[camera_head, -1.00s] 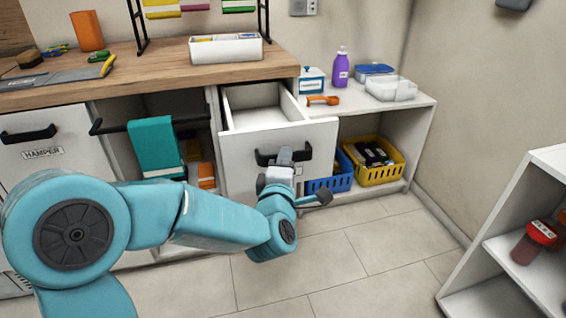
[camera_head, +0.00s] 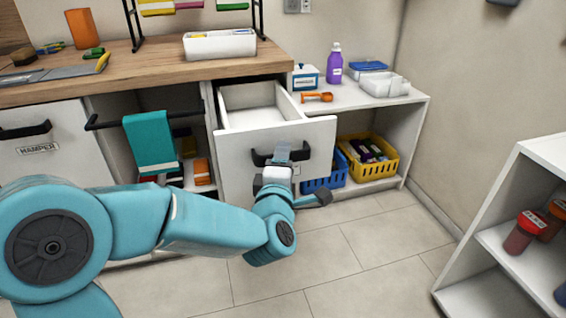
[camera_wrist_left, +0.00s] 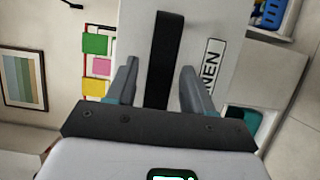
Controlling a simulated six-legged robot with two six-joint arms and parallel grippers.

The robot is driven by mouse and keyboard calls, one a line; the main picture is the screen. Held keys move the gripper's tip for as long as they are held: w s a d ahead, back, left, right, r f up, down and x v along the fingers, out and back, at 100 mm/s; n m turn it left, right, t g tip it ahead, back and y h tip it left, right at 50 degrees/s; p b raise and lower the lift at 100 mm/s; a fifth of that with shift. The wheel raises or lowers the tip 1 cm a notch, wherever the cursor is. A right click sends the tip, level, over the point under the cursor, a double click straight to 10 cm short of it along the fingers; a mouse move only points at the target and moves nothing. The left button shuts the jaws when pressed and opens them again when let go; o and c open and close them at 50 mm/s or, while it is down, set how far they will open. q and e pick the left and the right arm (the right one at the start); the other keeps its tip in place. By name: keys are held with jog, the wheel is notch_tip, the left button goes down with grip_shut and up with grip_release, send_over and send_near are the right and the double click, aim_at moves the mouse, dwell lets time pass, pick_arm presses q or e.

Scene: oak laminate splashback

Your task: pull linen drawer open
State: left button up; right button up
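The white linen drawer (camera_head: 232,160) stands pulled partway out under the oak counter, with its empty inside showing. Its black bar handle (camera_head: 260,159) is on the front. In the left wrist view the handle (camera_wrist_left: 165,45) runs between my two fingers, with gaps on both sides, beside a label (camera_wrist_left: 212,65) ending in "NEN". My left gripper (camera_head: 281,153) is at the handle with its fingers apart; it also shows in the left wrist view (camera_wrist_left: 160,85). The fingers hide part of the handle in the head view. My right gripper is not in view.
A hamper front (camera_head: 38,140) and a rail with a teal towel (camera_head: 150,140) are left of the drawer. Blue (camera_head: 326,180) and yellow (camera_head: 375,170) baskets stand to its right. A white shelf unit (camera_head: 490,225) stands at the right. The tiled floor (camera_head: 345,255) in front is clear.

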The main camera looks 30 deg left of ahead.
pick_arm(q)
jog(key=b+v, duration=0.7)
jog(key=v, duration=0.9)
jog(key=shift+s, duration=0.2)
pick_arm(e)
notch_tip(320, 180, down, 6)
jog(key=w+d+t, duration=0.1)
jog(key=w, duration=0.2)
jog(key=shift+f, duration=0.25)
